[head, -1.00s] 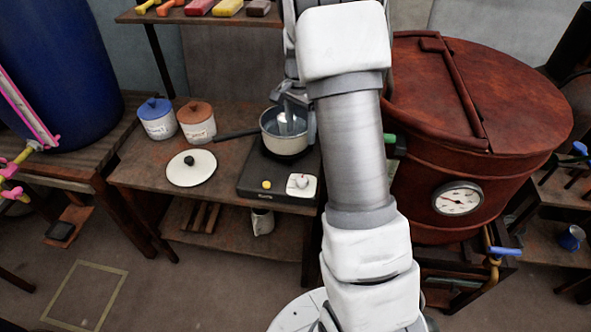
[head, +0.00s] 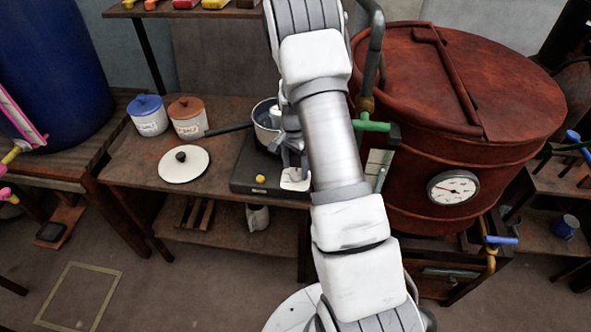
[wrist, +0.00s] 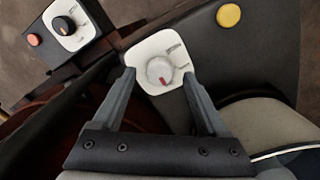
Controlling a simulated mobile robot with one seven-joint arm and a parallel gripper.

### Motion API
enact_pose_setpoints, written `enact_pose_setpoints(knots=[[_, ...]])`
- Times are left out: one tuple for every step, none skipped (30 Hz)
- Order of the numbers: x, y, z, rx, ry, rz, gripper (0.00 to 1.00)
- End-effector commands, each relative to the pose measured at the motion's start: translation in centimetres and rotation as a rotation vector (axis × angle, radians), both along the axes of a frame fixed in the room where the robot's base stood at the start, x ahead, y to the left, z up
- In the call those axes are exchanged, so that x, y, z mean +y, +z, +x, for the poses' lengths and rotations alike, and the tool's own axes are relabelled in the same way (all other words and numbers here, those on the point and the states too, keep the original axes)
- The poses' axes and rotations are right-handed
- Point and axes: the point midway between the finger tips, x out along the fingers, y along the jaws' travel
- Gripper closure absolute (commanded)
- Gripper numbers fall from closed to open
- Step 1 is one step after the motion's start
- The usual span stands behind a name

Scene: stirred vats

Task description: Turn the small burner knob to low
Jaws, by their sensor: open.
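In the wrist view the red mark points down, slightly right; the panel's small labels are too blurred to read. My gripper (wrist: 158,79) is open, with one finger on each side of the knob. Contact with the knob cannot be told. In the head view my gripper (head: 291,165) is over the white panel and hides the knob.
A pot (head: 262,128) stands on the burner behind my gripper. A yellow button (head: 260,179) is left of the panel. A white lid (head: 184,165) and two jars (head: 148,118) are further left. A red vat (head: 430,130) stands right. Another box with a black knob (wrist: 64,26) shows in the wrist view.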

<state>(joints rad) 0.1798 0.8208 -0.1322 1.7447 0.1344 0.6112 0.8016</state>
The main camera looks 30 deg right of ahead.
Motion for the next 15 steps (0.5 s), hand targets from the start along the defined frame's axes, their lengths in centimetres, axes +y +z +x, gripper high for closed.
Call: enact_pose_setpoints(knots=[[-0.02,-0.52,-0.03,0.001,0.0,0.001,0.24],[-0.03,-0.71,-0.02,0.0,0.0,0.0,0.24],[-0.05,-0.91,-0.02,0.0,0.0,0.0,0.24],[-0.05,-1.03,-0.03,-0.001,0.0,-0.001,0.24],[-0.05,-1.11,-0.02,-0.001,0.0,-0.001,0.24],[-0.06,-1.18,-0.02,-0.001,0.0,-0.001,0.24],[-0.06,-1.21,-0.02,-0.001,0.0,-0.001,0.24],[-0.06,-1.22,-0.02,-0.001,0.0,-0.001,0.24],[-0.06,-1.21,-0.02,-0.001,0.0,-0.001,0.24],[-0.06,-1.21,-0.02,-0.001,0.0,-0.001,0.24],[-0.06,-1.2,-0.02,-0.001,0.0,-0.001,0.24],[-0.06,-1.19,-0.02,-0.001,0.0,-0.001,0.24],[-0.05,-1.19,-0.02,-0.001,0.0,-0.001,0.24],[-0.05,-1.19,-0.02,-0.001,0.0,-0.001,0.3],[-0.05,-1.18,-0.02,-0.001,0.0,-0.001,0.37]])
